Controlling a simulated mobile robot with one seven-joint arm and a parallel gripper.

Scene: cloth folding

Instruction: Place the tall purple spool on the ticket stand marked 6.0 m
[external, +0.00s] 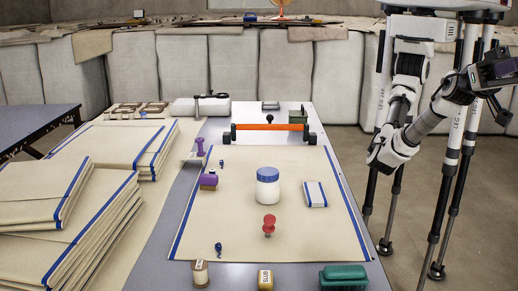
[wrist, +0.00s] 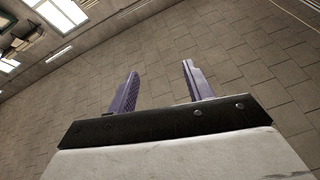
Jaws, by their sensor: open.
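My gripper is raised at the far right in the external view, clear of the table. In the wrist view my gripper (wrist: 159,72) is open, with two purple fingers apart and only floor beyond them. A slim purple spool-like piece (external: 200,147) stands at the left edge of the cloth (external: 320,235). A wider purple piece with a tan base (external: 208,181) stands just in front of it. I cannot tell surely which is the tall spool. A small pale stand (external: 190,159) is beside the slim piece; no 6.0 m mark is readable.
A blue-lidded white jar (external: 267,190), a red spool-like piece (external: 269,224) and a blue-striped folded cloth (external: 315,194) sit on the cloth. An orange bar (external: 268,127) crosses behind. Stacked cloths (external: 65,235) fill the left.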

